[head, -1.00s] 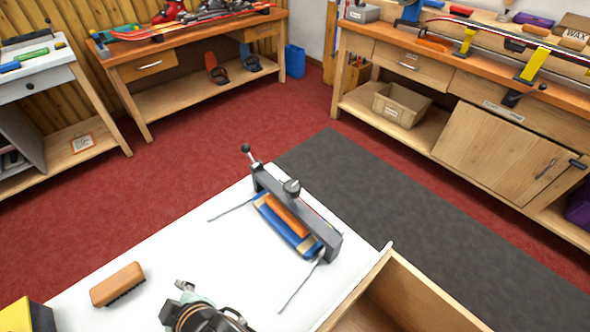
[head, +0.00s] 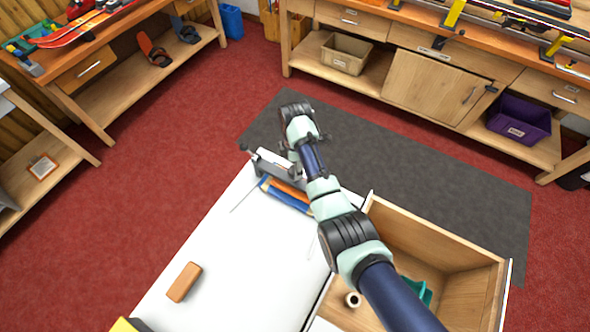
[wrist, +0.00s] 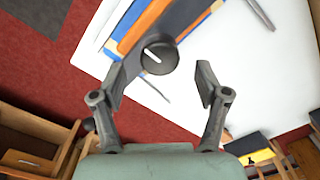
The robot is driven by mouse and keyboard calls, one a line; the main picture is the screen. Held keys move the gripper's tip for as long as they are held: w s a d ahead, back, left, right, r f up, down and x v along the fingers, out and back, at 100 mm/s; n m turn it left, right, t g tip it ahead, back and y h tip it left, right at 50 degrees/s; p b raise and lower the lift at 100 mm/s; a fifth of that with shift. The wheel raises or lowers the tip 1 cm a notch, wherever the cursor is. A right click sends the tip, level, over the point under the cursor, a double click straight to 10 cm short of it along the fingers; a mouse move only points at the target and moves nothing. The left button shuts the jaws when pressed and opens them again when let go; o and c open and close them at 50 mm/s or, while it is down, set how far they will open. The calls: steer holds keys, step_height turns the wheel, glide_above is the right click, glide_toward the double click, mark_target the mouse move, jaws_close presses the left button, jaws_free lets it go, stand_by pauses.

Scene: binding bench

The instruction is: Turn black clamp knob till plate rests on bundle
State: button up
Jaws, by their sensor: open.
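In the wrist view a round black knob (wrist: 159,54) with a white line on top sits on the clamp's dark bar (wrist: 131,70). My gripper (wrist: 160,86) is open, with one finger to each side and the knob just beyond the fingertips; I see no contact. A bundle of blue and orange strips (wrist: 145,24) lies beside the bar. In the head view the grey clamp (head: 273,167) stands at the table's far end, partly behind my arm, with the bundle (head: 285,194) in front. The knob is hidden there. I cannot tell whether the plate touches the bundle.
The white table (head: 240,255) is mostly clear, with a brown brush (head: 184,282) near its left edge. An open wooden drawer (head: 440,245) on the right holds a white roll (head: 352,299) and a teal item.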

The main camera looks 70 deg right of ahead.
step_height(320, 180, down, 4)
steer(key=shift+f+b, duration=0.25)
steer(key=shift+b, duration=0.2)
steer(key=c, duration=1.2)
